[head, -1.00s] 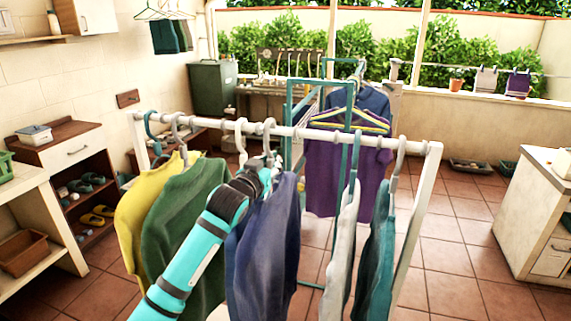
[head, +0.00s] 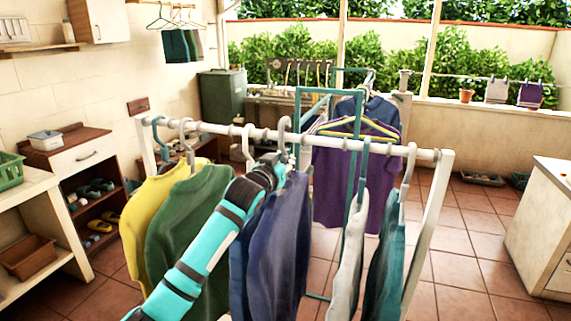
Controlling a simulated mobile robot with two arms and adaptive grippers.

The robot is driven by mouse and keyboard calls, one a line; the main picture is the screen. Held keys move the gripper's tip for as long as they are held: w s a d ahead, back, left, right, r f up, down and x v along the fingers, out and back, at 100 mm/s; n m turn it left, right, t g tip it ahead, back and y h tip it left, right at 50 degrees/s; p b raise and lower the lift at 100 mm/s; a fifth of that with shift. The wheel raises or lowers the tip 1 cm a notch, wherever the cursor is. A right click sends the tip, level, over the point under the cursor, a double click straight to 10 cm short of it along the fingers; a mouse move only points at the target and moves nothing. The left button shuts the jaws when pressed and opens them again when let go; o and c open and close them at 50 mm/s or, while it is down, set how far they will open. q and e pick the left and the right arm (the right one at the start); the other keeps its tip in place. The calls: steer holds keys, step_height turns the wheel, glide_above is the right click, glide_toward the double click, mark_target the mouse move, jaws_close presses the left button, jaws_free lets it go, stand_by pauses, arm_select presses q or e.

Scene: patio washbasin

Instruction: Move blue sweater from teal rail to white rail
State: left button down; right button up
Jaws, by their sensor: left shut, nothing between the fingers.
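The white rail (head: 330,142) crosses the middle of the head view. Two blue garments hang on it side by side, a darker one (head: 240,262) and a wider blue sweater (head: 281,240). My left gripper (head: 277,161) is shut and empty at their hangers, just below the rail; its fingertips are partly hidden among hooks and cloth. The teal rail (head: 357,120) stands behind. On its near end hang a purple garment (head: 345,185) and a blue garment (head: 376,112) behind it. My right gripper is not in view.
Yellow (head: 140,205) and green (head: 185,225) garments hang left on the white rail; white (head: 349,250) and teal (head: 386,265) ones hang right. A shoe shelf (head: 95,205) stands left, a white cabinet (head: 540,225) right. Tiled floor between is clear.

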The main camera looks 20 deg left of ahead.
mark_target(272, 198)
arm_select(q)
steer(key=shift+r, duration=0.1)
stand_by(0.3)
steer(key=shift+f+b, duration=0.8)
steer(key=shift+f, duration=0.45)
steer(key=c, duration=1.4)
jaws_free()
steer(key=shift+f, duration=0.25)
steer(key=shift+s+p, duration=0.3)
steer(key=shift+s, duration=0.1)
steer(key=s+p, duration=0.1)
steer(key=s, duration=0.4)
steer(key=s+p, duration=0.2)
steer(key=s, duration=0.3)
steer(key=shift+a+r+p, duration=0.15)
steer(key=shift+a+p, duration=0.05)
steer(key=shift+p, duration=0.1)
steer(key=shift+s, duration=0.65)
